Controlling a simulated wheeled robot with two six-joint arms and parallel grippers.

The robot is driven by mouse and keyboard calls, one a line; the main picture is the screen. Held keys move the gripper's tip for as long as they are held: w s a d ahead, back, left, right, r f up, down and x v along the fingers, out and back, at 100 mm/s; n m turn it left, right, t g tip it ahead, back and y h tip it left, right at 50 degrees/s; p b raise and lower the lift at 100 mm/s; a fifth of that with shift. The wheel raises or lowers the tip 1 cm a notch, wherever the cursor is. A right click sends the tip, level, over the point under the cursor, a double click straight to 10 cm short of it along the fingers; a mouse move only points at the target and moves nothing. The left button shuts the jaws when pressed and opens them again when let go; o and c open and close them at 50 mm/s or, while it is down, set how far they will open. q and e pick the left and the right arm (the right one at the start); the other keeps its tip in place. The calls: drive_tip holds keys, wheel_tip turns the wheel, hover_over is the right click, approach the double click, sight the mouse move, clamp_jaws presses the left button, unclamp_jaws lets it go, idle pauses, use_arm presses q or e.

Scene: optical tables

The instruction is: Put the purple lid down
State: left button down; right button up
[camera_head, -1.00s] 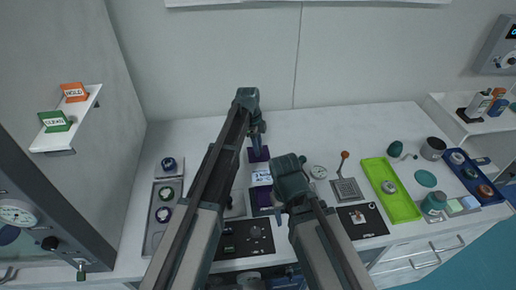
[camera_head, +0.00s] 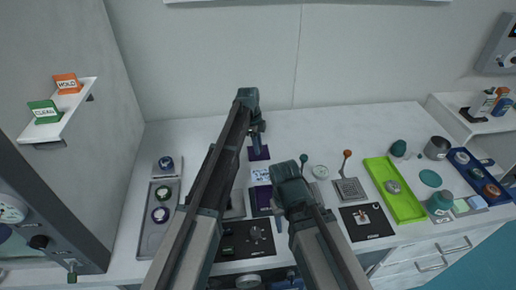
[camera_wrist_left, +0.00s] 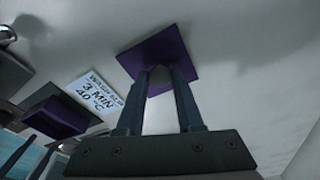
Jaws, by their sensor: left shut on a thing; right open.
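The purple lid (camera_head: 264,154) is a flat square at the back of the white table. My left gripper (camera_head: 257,146) is shut on it from above. In the left wrist view the fingers (camera_wrist_left: 160,84) meet at the middle of the lid (camera_wrist_left: 145,56). I cannot tell whether the lid touches the table. A purple box (camera_head: 262,196) stands nearer the front, and it also shows in the left wrist view (camera_wrist_left: 58,118). My right gripper (camera_head: 279,221) is open and low, just right of the purple box.
A white card (camera_head: 261,175) reading "3 MIN 40 °C" lies between lid and box. A grey tray (camera_head: 153,228) is at the left. A perforated block (camera_head: 349,190) and a lime tray (camera_head: 402,203) are at the right. The table behind the lid is clear.

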use_arm(q)
drive_tip(key=shift+f, duration=0.2)
use_arm(e)
drive_tip(key=shift+f, duration=0.2)
use_arm(q)
drive_tip(key=c, duration=0.5)
unclamp_jaws()
drive_tip(key=shift+c, duration=0.2)
drive_tip(key=shift+r, duration=0.2)
use_arm(e)
drive_tip(key=shift+r, duration=0.2)
use_arm(q)
wheel_tip(320, 180, up, 12)
drive_tip(key=a+p, duration=0.1)
drive_tip(key=p, duration=1.1)
drive_tip(key=shift+w+a, duration=0.15)
drive_tip(key=shift+a, duration=0.25)
use_arm(e)
wheel_tip(320, 180, up, 12)
use_arm(q)
drive_tip(key=s+n+y, duration=0.3)
drive_tip(key=s+n, duration=1.3)
drive_tip(key=s, duration=1.7)
drive_tip(key=shift+s+d, duration=0.2)
drive_tip(key=shift+s, duration=0.1)
